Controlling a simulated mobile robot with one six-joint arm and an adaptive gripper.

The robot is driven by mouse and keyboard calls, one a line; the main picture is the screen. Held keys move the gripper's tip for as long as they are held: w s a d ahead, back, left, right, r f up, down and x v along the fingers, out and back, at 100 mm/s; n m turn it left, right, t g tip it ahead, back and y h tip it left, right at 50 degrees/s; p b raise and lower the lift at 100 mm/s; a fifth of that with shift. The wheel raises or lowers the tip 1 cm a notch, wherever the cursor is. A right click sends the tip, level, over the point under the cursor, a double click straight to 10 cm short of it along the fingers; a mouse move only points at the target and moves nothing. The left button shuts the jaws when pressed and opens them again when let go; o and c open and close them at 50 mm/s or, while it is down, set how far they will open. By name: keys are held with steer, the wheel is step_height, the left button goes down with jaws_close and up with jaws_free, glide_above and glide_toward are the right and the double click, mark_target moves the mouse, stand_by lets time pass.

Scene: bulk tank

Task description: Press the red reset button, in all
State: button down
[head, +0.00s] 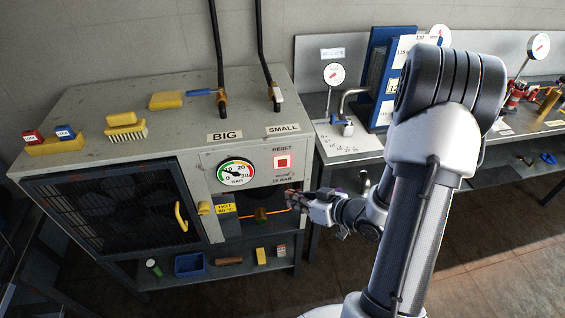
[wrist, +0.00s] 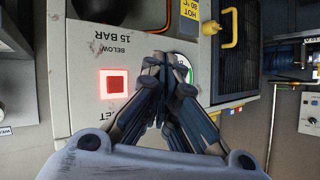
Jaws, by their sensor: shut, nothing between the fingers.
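The red reset button (head: 283,162) sits on a white plate under the word RESET, on the right front of the grey tank housing. In the wrist view the button (wrist: 116,84) is a dark red square inside a glowing red-white frame. My gripper (head: 290,197) is shut and empty in front of the panel, just below the button in the head view. In the wrist view its closed fingertips (wrist: 157,60) lie to the right of the button and do not cover it. I cannot tell how far they are from the panel.
A round pressure gauge (head: 236,172) is left of the button; my fingers partly hide it in the wrist view. A yellow handle (head: 181,216) sticks out from the mesh door (head: 115,210).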

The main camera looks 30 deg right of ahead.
steer(key=shift+w, duration=0.15)
steer(key=w+d, duration=0.2)
steer(key=w, duration=0.6)
steer(key=shift+d+p, duration=0.2)
steer(key=shift+p, duration=0.2)
steer(key=shift+w, duration=0.2)
stand_by(1.1)
steer(key=shift+w+d, duration=0.1)
steer(key=shift+w, duration=0.2)
steer(key=shift+w+d+p, duration=0.15)
steer(key=shift+w+p, duration=0.25)
stand_by(0.6)
steer(key=shift+s, duration=0.1)
steer(key=shift+s+a, duration=0.25)
steer(key=shift+s, duration=0.45)
steer(key=shift+s+a, duration=0.25)
steer(key=shift+s, duration=0.55)
steer(key=shift+s+a, duration=0.2)
steer(key=shift+s, duration=0.6)
steer(key=shift+s+a, duration=0.25)
steer(key=shift+s, duration=0.55)
